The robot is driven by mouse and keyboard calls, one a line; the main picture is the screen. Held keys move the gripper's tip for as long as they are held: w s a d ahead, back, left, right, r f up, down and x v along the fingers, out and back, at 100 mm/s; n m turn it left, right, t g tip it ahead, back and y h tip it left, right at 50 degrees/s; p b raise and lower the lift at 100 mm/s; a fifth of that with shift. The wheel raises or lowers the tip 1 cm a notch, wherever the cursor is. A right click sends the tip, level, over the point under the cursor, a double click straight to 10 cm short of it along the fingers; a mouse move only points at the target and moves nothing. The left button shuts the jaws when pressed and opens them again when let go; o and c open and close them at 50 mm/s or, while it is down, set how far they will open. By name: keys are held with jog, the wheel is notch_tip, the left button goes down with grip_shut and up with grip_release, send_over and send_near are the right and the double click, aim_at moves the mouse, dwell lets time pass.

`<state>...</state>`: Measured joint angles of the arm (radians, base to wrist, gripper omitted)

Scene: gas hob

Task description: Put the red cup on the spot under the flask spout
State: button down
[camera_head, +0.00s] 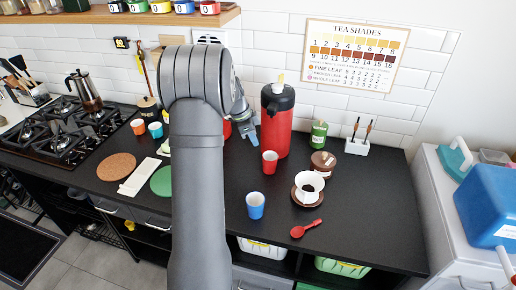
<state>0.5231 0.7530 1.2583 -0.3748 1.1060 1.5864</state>
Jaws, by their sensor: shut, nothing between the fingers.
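The red cup (269,162) stands upright on the black counter, just in front of the red flask (276,125) and slightly to its left. The flask has a black top; its spout is too small to make out, so I cannot tell whether the cup is exactly under it. My gripper (249,131) is left of the flask and above and behind the red cup, apart from the cup. It is shut and empty. My arm hides part of the counter left of it.
A blue cup (255,205) stands in front of the red cup.

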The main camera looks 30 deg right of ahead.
aim_at(270, 163)
jog(key=shift+n+t, duration=0.3)
jog(key=shift+n, duration=0.5)
jog(key=x, duration=0.2)
jog(key=d+x, duration=0.1)
jog(key=x, duration=0.2)
jog(key=s+x, duration=0.1)
jog(key=x, duration=0.1)
jog(key=shift+d, duration=0.2)
jog(key=shift+w+a, duration=0.2)
jog(key=shift+a, duration=0.6)
jog(key=shift+r, duration=0.1)
